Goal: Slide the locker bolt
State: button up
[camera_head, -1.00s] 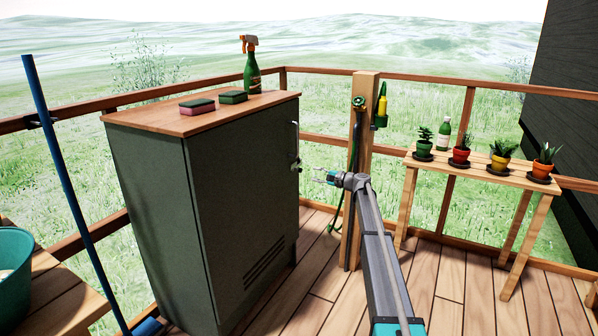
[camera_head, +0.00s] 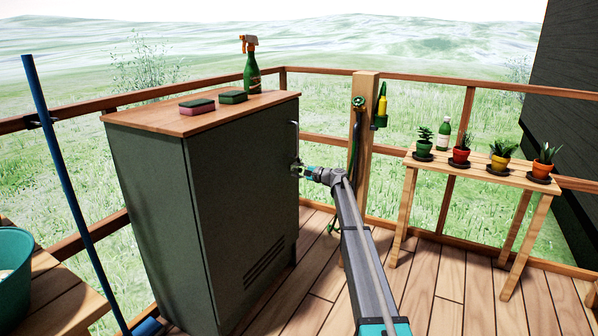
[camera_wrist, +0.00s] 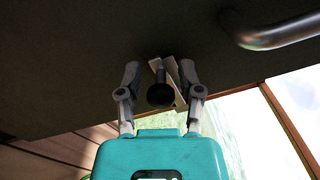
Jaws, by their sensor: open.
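The dark green locker (camera_head: 240,200) stands on the deck, with a vertical handle (camera_head: 296,140) near its right edge. The handle also shows at the upper right of the wrist view (camera_wrist: 280,28). The bolt shows in the wrist view as a dark round knob (camera_wrist: 160,94) in front of a pale metal plate (camera_wrist: 176,80). My gripper (camera_head: 303,169) is at the locker's right edge, below the handle. In the wrist view its open fingers (camera_wrist: 161,84) stand on either side of the knob. I cannot tell whether either finger touches it. In the head view the gripper mostly hides the bolt.
Two sponges (camera_head: 233,97) and a spray bottle (camera_head: 251,68) stand on the locker top. A wooden post (camera_head: 358,160) with a hose and the railing are behind my arm. A plant bench (camera_head: 480,169) is at right. Deck floor (camera_head: 440,290) is free in front.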

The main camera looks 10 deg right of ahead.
grip_shut()
jog(key=shift+w+d, duration=0.25)
jog(key=shift+w, duration=0.35)
jog(key=shift+w+d, duration=0.25)
jog(key=shift+w, duration=0.3)
jog(key=shift+d, duration=0.4)
grip_release()
